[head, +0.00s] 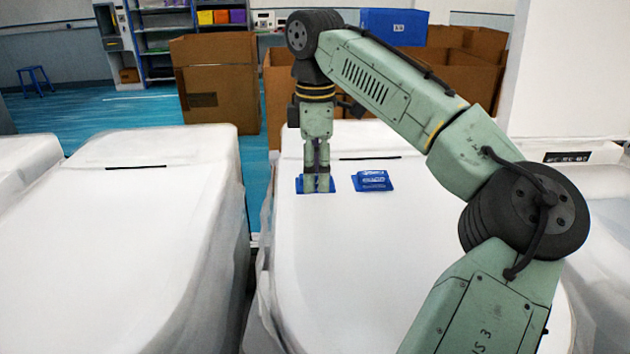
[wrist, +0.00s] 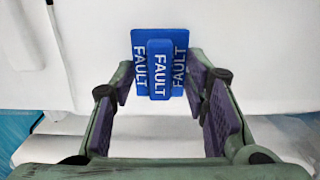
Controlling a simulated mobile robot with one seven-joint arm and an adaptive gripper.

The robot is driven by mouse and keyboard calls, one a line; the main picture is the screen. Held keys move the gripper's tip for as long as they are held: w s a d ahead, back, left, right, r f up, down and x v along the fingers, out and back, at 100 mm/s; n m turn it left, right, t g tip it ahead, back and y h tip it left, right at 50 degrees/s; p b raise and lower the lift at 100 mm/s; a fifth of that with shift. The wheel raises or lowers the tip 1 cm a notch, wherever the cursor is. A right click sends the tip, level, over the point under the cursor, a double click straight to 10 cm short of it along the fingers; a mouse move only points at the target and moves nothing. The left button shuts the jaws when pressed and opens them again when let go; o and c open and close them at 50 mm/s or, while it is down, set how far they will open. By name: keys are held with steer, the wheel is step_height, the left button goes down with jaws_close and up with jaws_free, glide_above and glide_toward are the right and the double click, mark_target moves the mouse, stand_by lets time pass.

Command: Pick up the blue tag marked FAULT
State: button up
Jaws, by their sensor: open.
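The blue tag marked FAULT (wrist: 140,66) lies flat on a white wrapped surface, with a raised blue block along its middle; the word shows several times in white. In the head view the tag (head: 331,185) is partly hidden behind my fingers. My gripper (head: 317,187) points straight down over it. In the wrist view my gripper (wrist: 165,82) is open, one finger to each side of the tag's raised block, with nothing held. I cannot tell whether the fingertips touch the tag.
A second blue tag (head: 373,181), its print too small to read, lies to the right on the same white wrapped unit (head: 350,260). Another wrapped unit (head: 130,230) stands to the left across a gap. Cardboard boxes (head: 217,85) and a blue bin (head: 394,27) stand behind.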

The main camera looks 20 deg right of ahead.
steer(key=shift+c, duration=0.2)
jaws_close()
steer(key=shift+r, duration=0.1)
